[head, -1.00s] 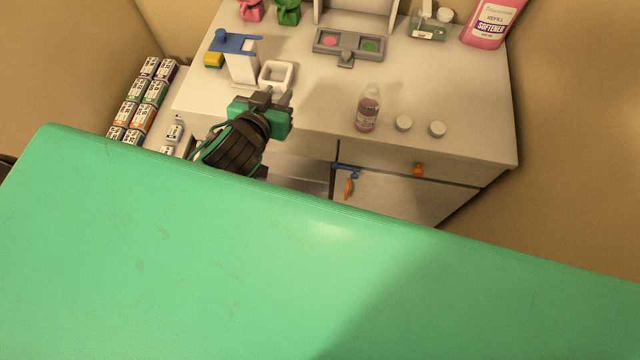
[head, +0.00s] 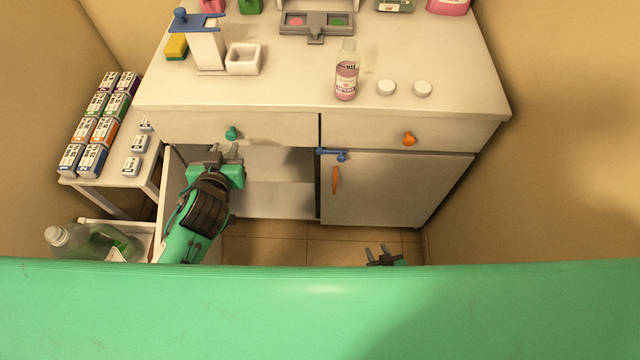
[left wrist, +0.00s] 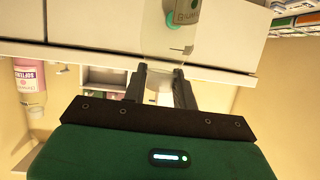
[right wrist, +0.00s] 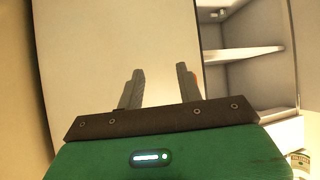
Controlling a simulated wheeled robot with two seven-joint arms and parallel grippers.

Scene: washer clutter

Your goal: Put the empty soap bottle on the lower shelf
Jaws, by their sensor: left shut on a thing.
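My left gripper (head: 228,155) is in front of the cabinet's open left compartment, just below the counter. In the left wrist view it is shut on a clear, see-through bottle (left wrist: 153,40) with a greyish-green label, which I take as the empty soap bottle. In the head view that bottle cannot be made out. The open compartment shows a pale lower board (head: 275,200); the right wrist view shows a middle shelf (right wrist: 240,53) and a lower shelf (right wrist: 275,114). My right gripper (head: 381,251) is low in front of the cabinet, open and empty.
The right cabinet door (head: 390,190) is shut. On the counter stand a pink bottle (head: 346,82), two white caps (head: 386,87) and a white dish (head: 243,60). Small boxes (head: 103,130) fill a side table. A green jug (head: 95,242) sits in a bin at lower left.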

